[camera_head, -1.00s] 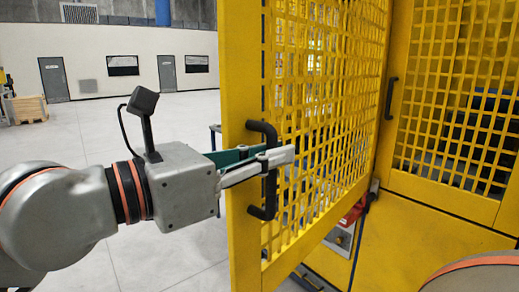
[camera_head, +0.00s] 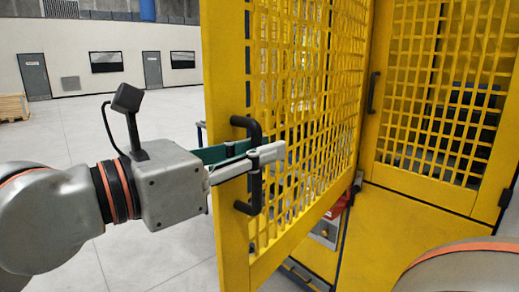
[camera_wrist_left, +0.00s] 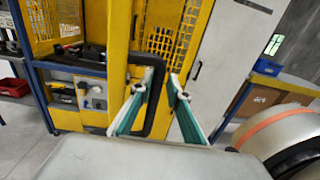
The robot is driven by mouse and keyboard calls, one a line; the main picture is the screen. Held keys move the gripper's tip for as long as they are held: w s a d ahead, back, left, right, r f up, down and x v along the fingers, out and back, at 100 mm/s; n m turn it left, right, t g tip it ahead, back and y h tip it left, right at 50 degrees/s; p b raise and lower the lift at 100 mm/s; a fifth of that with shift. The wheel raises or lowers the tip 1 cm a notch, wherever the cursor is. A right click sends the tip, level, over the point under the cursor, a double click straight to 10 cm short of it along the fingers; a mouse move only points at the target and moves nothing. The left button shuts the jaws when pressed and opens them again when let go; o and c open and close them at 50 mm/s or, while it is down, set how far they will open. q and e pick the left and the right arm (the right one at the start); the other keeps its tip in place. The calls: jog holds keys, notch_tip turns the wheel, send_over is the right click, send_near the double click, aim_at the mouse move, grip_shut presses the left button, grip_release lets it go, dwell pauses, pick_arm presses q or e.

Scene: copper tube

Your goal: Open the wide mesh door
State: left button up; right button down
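The wide yellow mesh door (camera_head: 228,110) stands swung open in the head view, its free edge toward me at the middle. Its black bar handle (camera_head: 256,198) is near that edge and also shows in the left wrist view (camera_wrist_left: 158,75). My left gripper (camera_head: 268,155) reaches in from the left with one finger on each side of the handle's upright bar. Whether a finger touches the bar is unclear. My right gripper is out of view.
A second yellow mesh panel (camera_head: 418,200) with a black handle (camera_head: 373,92) stands at the right, with dark equipment behind it. A red item (camera_head: 335,207) is low inside the opening. Open grey floor (camera_head: 75,150) lies left of the door.

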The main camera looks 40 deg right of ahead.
pick_arm(q)
jog(key=a, duration=1.2)
jog(key=shift+w, duration=0.2)
